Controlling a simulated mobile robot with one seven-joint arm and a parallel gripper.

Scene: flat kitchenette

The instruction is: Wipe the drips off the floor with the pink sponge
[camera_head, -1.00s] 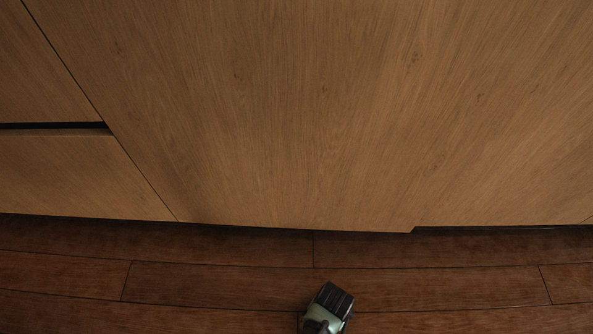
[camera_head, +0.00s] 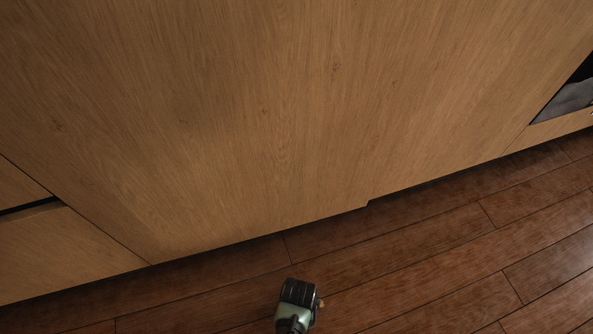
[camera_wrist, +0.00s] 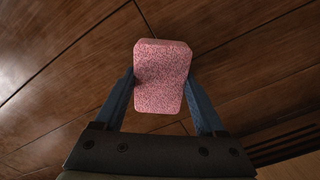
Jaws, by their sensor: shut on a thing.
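My gripper (camera_head: 298,292) is low in the head view, over the dark wooden floor (camera_head: 420,245) in front of the cabinets. In the wrist view the speckled pink sponge (camera_wrist: 162,76) sits between the two blue fingers, and the gripper is shut on it. In the head view the sponge is almost wholly hidden by the gripper. The wrist view shows floor boards behind the sponge; I cannot tell whether it touches them. I see no clear drips on the floor in either view.
A large wooden cabinet front (camera_head: 250,120) fills most of the head view. A dark glossy appliance front (camera_head: 572,92) shows at the right edge. A slatted strip (camera_wrist: 290,143) lies at the lower right of the wrist view. The floor at right is clear.

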